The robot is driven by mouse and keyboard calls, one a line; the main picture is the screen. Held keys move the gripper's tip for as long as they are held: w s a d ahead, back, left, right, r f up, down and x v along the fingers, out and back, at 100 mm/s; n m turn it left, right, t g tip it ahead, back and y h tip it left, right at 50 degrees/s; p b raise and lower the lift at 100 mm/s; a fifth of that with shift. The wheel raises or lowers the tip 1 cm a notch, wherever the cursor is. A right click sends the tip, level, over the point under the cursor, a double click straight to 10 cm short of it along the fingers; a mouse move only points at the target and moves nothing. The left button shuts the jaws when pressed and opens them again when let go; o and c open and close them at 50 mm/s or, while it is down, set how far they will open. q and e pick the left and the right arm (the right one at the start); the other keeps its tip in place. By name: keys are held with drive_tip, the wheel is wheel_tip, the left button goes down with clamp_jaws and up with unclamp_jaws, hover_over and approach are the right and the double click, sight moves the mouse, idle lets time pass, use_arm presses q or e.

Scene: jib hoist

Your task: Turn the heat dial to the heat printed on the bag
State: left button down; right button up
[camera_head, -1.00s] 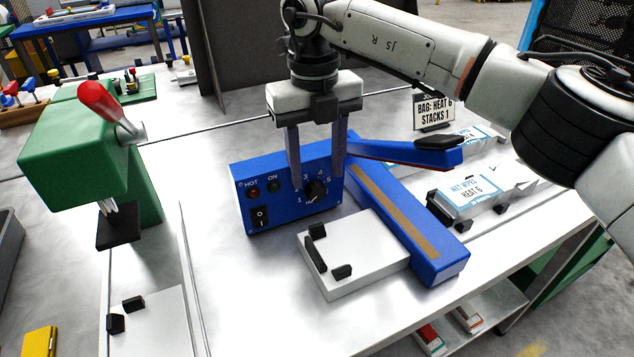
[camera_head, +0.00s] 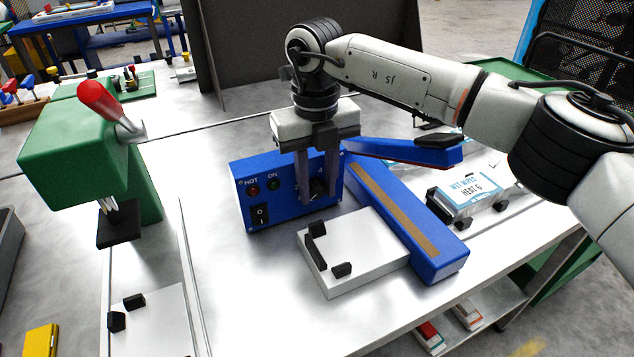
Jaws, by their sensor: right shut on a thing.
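The heat dial (camera_head: 317,187) is a black knob on the front of the blue sealer box (camera_head: 262,214). My right gripper (camera_head: 319,198) points down in front of the panel and is shut on the dial, one finger on each side. The fingers hide most of the dial's numbers and its pointer; a 4 shows above. The bag (camera_head: 472,192), white and blue, reads "WET WIPES HEAT 6" and lies right of the sealer. My left gripper is not in view.
The sealer's raised blue lever (camera_head: 400,152) stands close to my right wrist. A white plate (camera_head: 358,262) with black stops sits in front of the sealer bar (camera_head: 420,235). A green press with a red handle (camera_head: 105,107) stands at left.

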drive_tip(key=y, duration=0.1)
drive_tip(key=g+y, duration=0.1)
drive_tip(key=shift+w+d+y, duration=0.15)
drive_tip(key=shift+d+y, duration=0.1)
drive_tip(key=shift+y, duration=0.05)
drive_tip(key=o, duration=1)
drive_tip(key=shift+o, duration=0.2)
drive_tip(key=s+v, duration=0.1)
drive_tip(key=v, duration=0.9)
drive_tip(key=shift+w+r, duration=0.2)
drive_tip(key=shift+w, duration=0.25)
